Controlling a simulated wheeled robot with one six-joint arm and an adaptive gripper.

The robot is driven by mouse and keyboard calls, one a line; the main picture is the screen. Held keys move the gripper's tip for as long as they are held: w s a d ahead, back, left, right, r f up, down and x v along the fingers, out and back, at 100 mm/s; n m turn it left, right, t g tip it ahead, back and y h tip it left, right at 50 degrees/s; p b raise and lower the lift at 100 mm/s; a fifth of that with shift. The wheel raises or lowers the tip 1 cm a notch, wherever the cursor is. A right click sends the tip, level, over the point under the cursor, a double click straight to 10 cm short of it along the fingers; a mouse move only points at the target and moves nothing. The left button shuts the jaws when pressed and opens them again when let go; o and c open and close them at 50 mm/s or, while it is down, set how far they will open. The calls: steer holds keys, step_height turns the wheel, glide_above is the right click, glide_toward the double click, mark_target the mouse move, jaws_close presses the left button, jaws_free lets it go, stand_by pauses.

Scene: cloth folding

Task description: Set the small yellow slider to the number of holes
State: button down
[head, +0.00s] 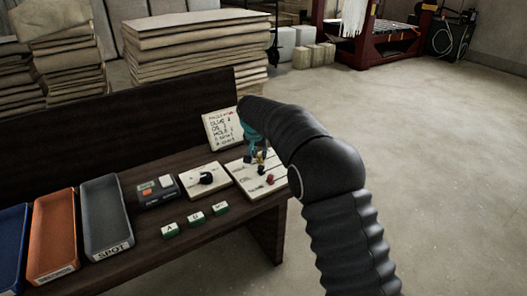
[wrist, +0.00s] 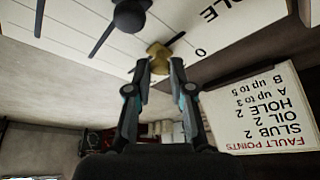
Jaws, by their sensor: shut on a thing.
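The small yellow slider (wrist: 158,50) sits on a dark slot in the white slider board (wrist: 75,42). The wrist view shows the word HOLE beside the slot and a 0 near one end. My gripper (wrist: 158,68) has its two fingertips closed on either side of the yellow knob. In the head view my gripper (head: 256,150) is over the far part of the board (head: 250,183), and my arm hides some of it. A black knob (wrist: 129,15) is on a neighbouring slot. A red knob (head: 270,180) is nearer the front of the board.
A FAULT POINTS card (wrist: 265,112) stands behind the board. To the left are a dial plate (head: 222,181), a dark button box (head: 157,193), several green-and-white blocks (head: 196,218), and grey (head: 107,190), orange (head: 52,215) and blue trays (head: 12,235).

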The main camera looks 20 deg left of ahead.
steer(key=c, duration=1)
jaws_free()
steer(key=shift+r, duration=0.1)
steer(key=v, duration=1.1)
steer(key=shift+s+r, duration=0.15)
steer(key=shift+r, duration=0.2)
